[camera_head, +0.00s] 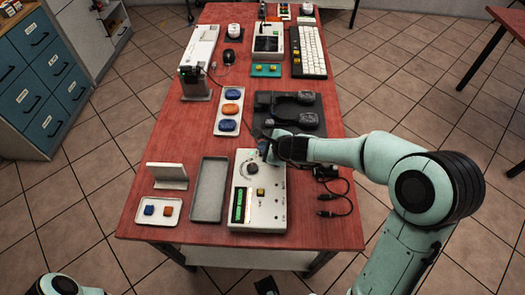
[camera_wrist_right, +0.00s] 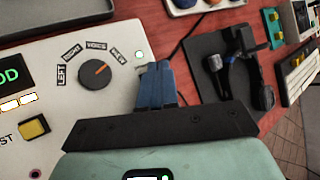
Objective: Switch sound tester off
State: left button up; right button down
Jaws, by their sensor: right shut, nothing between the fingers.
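The sound tester (camera_head: 275,213) is a white box at the front of the table. It has a lit green display (camera_head: 240,205), a yellow button (camera_head: 261,192) and a dark round knob (camera_head: 252,169). In the right wrist view the knob (camera_wrist_right: 95,73) has an orange mark and position labels around it, and part of the display (camera_wrist_right: 8,76) shows green letters. My right gripper (camera_head: 268,152) is shut and empty over the tester's far edge. Its blue fingertips (camera_wrist_right: 160,70) are right of the knob, beside a small bright spot; whether they touch the panel I cannot tell. No power switch is clearly visible.
A headset (camera_head: 298,117) lies on a dark mat behind the tester. Cable plugs (camera_head: 326,197) lie to its right. An empty grey tray (camera_head: 208,190) is on its left, and a tray of colored pieces (camera_head: 229,108) stands farther back. My right arm covers the table's right edge.

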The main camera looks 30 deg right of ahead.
pick_arm(q)
jog(key=shift+s+f+b, duration=0.1)
jog(key=shift+f+b, duration=0.35)
jog(key=shift+f, duration=0.05)
pick_arm(e)
jog(key=shift+f, duration=0.45)
pick_arm(q)
jog(key=shift+r, duration=0.1)
pick_arm(e)
jog(key=shift+r, duration=0.1)
pick_arm(q)
jog(key=shift+w+r+p, duration=0.25)
jog(key=shift+r+p, duration=0.55)
jog(key=shift+p, duration=0.1)
pick_arm(e)
jog(key=shift+r, duration=0.8)
jog(key=shift+r+p, duration=0.5)
jog(key=shift+r, duration=0.05)
pick_arm(q)
notch_tip(320, 180, up, 6)
jog(key=w+p, duration=0.2)
jog(key=p, duration=0.2)
jog(key=shift+w, duration=0.2)
pick_arm(e)
notch_tip(320, 180, up, 5)
jog(key=shift+f, duration=0.1)
pick_arm(q)
jog(key=shift+s, duration=0.1)
